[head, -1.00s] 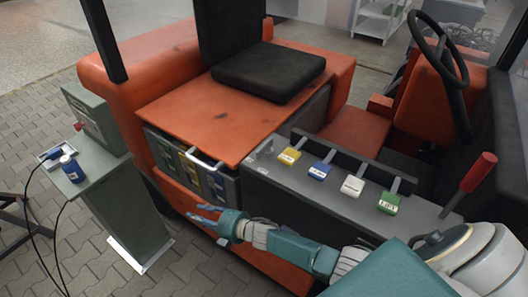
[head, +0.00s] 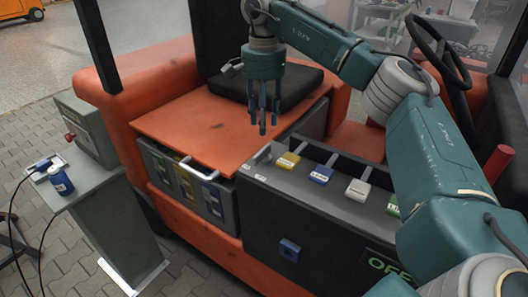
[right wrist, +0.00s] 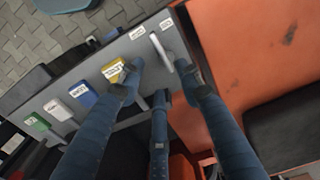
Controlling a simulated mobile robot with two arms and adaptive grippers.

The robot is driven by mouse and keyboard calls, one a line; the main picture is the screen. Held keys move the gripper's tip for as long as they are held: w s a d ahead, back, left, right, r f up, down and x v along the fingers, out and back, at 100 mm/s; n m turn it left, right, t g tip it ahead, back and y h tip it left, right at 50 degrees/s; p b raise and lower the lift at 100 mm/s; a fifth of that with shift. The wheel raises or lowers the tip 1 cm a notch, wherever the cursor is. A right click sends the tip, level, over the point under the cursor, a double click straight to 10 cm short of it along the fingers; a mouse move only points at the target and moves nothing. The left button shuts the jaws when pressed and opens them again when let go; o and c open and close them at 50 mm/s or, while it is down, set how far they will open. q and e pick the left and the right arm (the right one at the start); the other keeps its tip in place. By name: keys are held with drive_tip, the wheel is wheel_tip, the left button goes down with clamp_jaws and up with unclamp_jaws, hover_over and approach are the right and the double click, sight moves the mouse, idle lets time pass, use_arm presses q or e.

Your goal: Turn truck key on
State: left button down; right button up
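The orange truck's dark grey console (head: 310,215) bears a small light-grey handle at its left end, probably the key (head: 262,154); it also shows in the right wrist view (right wrist: 160,50) beside two small white labels. A green lit sign (head: 385,264) on the console front begins with "OF"; my arm hides its end. My right gripper (head: 263,128) points down above the console's left end, fingers spread and empty. In the right wrist view its fingertips (right wrist: 155,78) frame the handle from above, apparently without holding it. My left gripper is not in view.
Yellow (head: 287,161), blue (head: 320,174) and white (head: 357,189) labelled levers line the console, with a green one partly behind my arm. A black seat (head: 300,85) and steering wheel (head: 440,50) stand behind. A grey pedestal (head: 110,215) stands left.

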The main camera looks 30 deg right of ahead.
sight(263, 150)
wheel_tip(263, 150, down, 11)
drive_tip(key=shift+r+p, duration=0.15)
drive_tip(key=shift+p, duration=0.45)
clamp_jaws()
